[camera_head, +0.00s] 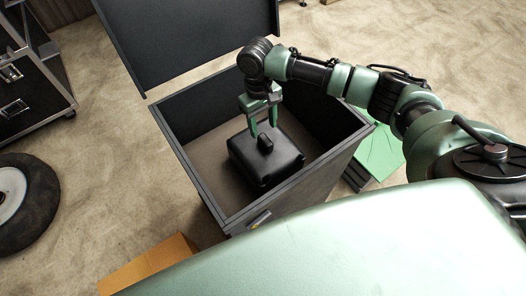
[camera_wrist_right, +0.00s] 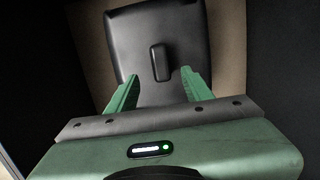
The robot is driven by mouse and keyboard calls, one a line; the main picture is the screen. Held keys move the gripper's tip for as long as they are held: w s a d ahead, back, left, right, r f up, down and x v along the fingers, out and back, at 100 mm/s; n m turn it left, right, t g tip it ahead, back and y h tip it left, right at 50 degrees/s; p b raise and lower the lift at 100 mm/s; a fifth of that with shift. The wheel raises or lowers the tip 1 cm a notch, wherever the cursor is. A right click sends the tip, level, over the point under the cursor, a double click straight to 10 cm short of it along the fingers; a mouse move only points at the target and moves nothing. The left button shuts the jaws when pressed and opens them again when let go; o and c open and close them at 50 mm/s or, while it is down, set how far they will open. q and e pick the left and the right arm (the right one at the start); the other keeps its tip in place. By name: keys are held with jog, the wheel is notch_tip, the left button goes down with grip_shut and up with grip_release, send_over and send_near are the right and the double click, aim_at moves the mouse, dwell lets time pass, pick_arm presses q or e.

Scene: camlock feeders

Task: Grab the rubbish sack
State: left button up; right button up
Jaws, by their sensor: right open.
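The rubbish sack (camera_head: 266,160) looks like a black, padded block with a small raised grip (camera_head: 265,144) on top. It lies on the floor of a dark open box. In the right wrist view the sack (camera_wrist_right: 190,45) lies ahead of the fingers, and its raised grip (camera_wrist_right: 159,62) stands between their lines. My right gripper (camera_head: 262,130) points down into the box, just above the sack. Its green fingers are apart with nothing held between them; in the right wrist view the gripper (camera_wrist_right: 158,80) also shows open. I cannot tell whether the fingertips touch the sack. My left gripper is not in view.
The dark box (camera_head: 180,150) has walls close around my right gripper, and its lid (camera_head: 190,40) stands raised at the back. A tire (camera_head: 42,205) and a black case (camera_head: 35,85) are at left. A cardboard piece (camera_head: 150,265) lies in front; a green sheet (camera_head: 385,150) lies right.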

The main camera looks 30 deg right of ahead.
aim_at(265, 139)
jog(key=f, duration=0.2)
jog(key=s+f, duration=0.1)
jog(key=f, duration=0.3)
jog(key=shift+s+f+p, duration=0.25)
jog(key=shift+f+p, duration=0.05)
jog(key=shift+p, duration=0.1)
grip_shut()
jog(key=shift+w+r, duration=0.1)
jog(key=shift+r, duration=0.05)
dwell(0.9)
